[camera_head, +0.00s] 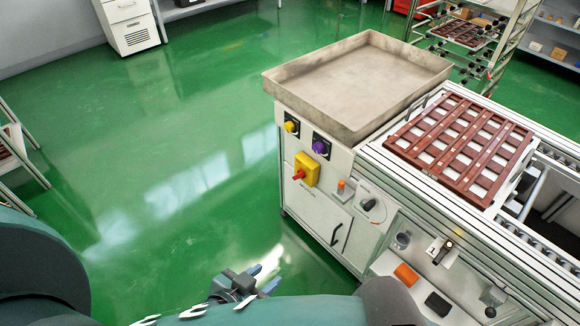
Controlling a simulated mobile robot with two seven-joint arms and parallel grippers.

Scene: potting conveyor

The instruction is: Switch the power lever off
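A red lever (299,175) sits on a yellow switch box (307,168) on the side of the grey machine cabinet (318,203). It points to the left and a little down. No lettering on the switch is readable. My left gripper (263,278) is low in the picture, over the green floor, below and left of the cabinet. Its fingers look spread and empty, and it is well apart from the lever. My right gripper does not show.
Above the lever are a yellow knob (291,127) and a purple knob (320,147). A black rotary knob (369,204) and cabinet door handle (337,234) are to the right. A metal tray (278,86) overhangs the cabinet top. The floor left of the cabinet is clear.

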